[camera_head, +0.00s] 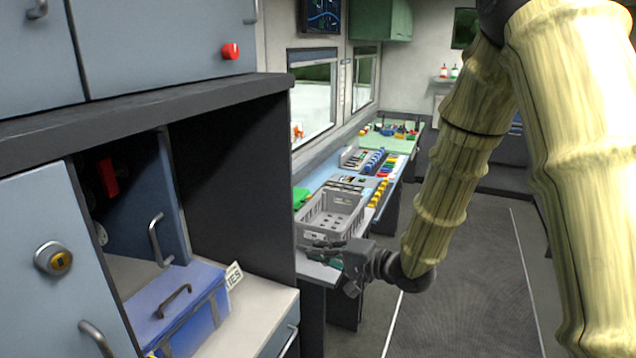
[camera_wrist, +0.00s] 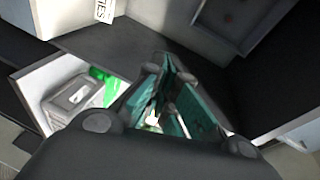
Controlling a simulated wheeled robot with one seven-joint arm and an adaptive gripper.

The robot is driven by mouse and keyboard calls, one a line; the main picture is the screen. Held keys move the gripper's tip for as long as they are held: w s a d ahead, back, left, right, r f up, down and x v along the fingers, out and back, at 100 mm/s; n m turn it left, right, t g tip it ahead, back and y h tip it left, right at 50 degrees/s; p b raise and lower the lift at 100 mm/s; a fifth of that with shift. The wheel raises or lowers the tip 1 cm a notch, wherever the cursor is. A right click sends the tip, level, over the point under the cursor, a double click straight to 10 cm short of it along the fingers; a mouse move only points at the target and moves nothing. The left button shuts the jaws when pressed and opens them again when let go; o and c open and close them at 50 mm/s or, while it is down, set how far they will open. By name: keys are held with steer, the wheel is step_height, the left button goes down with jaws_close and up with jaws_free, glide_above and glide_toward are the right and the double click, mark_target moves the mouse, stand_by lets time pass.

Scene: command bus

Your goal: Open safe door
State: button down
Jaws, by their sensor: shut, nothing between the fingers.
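A blue-grey door with a round, yellow-centred lock (camera_head: 52,258) and a curved handle (camera_head: 95,338) fills the lower left of the head view; it looks like the safe door, but I cannot be sure. Beside it, a darker blue door (camera_head: 148,215) with an upright metal handle (camera_head: 158,240) stands at an angle at an open compartment. My gripper (camera_head: 318,247) is to the right of both doors, apart from them, near a grey basket. In the wrist view my gripper (camera_wrist: 165,70) has its greenish fingers close together, with nothing held.
A blue case (camera_head: 185,310) with a handle sits on the white counter below the doors. A grey basket (camera_head: 332,215) stands on the desk behind my gripper. A dark shelf (camera_head: 140,100) overhangs the compartment. The aisle floor (camera_head: 455,270) at right is clear.

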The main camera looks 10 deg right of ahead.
step_height(320, 180, up, 17)
steer(key=g+y+p, duration=0.1)
steer(key=y+p, duration=0.1)
steer(key=y, duration=0.2)
steer(key=x, duration=3)
steer(key=shift+s+a+f+b, duration=0.25)
steer(key=shift+a+f+b, duration=0.2)
steer(key=shift+f, duration=0.1)
